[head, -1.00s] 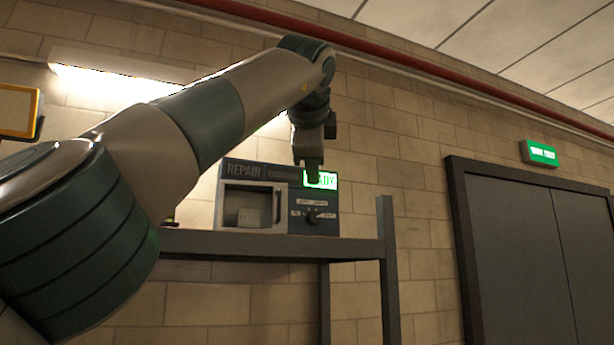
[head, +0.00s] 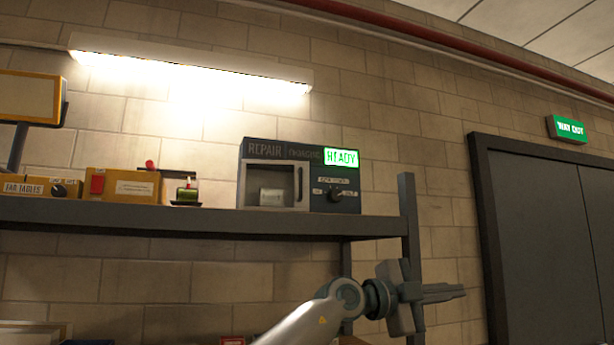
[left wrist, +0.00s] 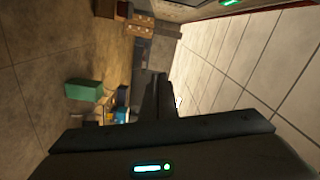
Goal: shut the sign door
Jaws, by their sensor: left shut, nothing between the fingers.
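A dark box lettered REPAIR stands on the shelf in the head view. Its pale-framed windowed door (head: 271,185), with a dark handle at the right edge, appears flush with the front; I cannot tell if it is fully shut. A lit green READY sign (head: 341,158) and a dark knob (head: 335,194) are to its right. No door is plainly marked as the sign door. My left gripper (head: 460,291) is shut and empty, below and right of the box, pointing right, apart from it. It also shows in the left wrist view (left wrist: 160,97). My right gripper is not in view.
A shelf post (head: 410,230) stands near my left gripper. Grey double doors (head: 540,240) with a green WAY OUT sign (head: 567,129) are at right.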

